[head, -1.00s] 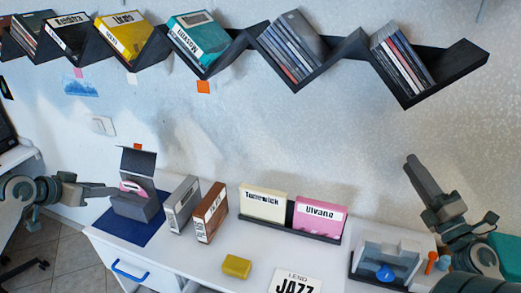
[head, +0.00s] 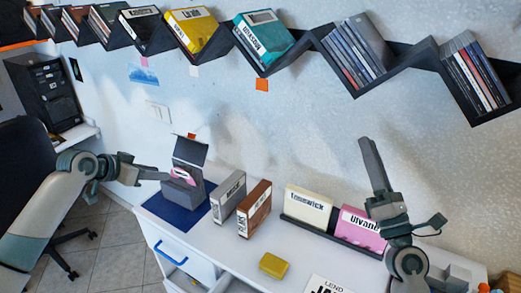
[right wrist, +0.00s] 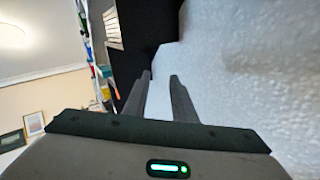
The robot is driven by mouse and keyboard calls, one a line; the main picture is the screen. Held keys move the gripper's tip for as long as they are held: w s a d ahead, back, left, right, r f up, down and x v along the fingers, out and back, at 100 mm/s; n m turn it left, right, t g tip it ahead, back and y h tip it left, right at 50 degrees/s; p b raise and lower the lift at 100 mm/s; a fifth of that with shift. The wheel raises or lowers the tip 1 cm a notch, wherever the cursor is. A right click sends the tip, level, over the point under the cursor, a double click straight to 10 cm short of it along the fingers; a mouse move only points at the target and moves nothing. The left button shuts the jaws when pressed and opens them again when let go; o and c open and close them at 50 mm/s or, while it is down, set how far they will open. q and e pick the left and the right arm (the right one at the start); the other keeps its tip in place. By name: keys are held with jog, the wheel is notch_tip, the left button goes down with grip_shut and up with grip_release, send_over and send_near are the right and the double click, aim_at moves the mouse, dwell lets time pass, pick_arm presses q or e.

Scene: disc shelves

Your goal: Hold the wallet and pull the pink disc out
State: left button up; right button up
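The grey wallet (head: 180,195) stands on a blue mat (head: 172,214) at the left of the white counter, its flap raised. The pink disc (head: 183,175) shows partly in its opening; the rest is hidden inside. My left gripper (head: 165,176) reaches the wallet's left side. Whether its fingers grip the wallet is too small to tell. My right gripper (head: 366,145) points up in front of the wall, above the pink case and well right of the wallet. In the right wrist view its two fingers (right wrist: 160,78) stand apart with nothing between them.
A grey case (head: 228,197) and a brown case (head: 254,209) stand right of the wallet. A cream case (head: 308,207) and a pink case (head: 361,228) sit in a dark holder. A yellow box (head: 273,265) lies in front. A zigzag shelf (head: 405,70) with discs runs above.

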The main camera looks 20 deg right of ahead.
jog(key=w+a+f+n+g+y, duration=0.1)
jog(key=w+a+n+g, duration=0.3)
jog(key=a, duration=0.6)
jog(key=w+a+f+n+g+y, duration=0.1)
jog(key=w+a+n+g, duration=0.3)
jog(key=w+a+n, duration=0.4)
jog(key=w+a+f+n+g+y, duration=0.1)
jog(key=w+a+f+n+g, duration=0.1)
jog(key=w+a+n, duration=0.5)
jog(key=a+n+g, duration=0.1)
jog(key=a+n, duration=0.2)
jog(key=a, duration=0.3)
jog(key=shift+f+n+g, duration=0.2)
jog(key=shift+n+g, duration=0.2)
jog(key=shift+w, duration=0.2)
jog(key=x, duration=1.7)
jog(key=shift+a+f, duration=0.1)
grip_shut()
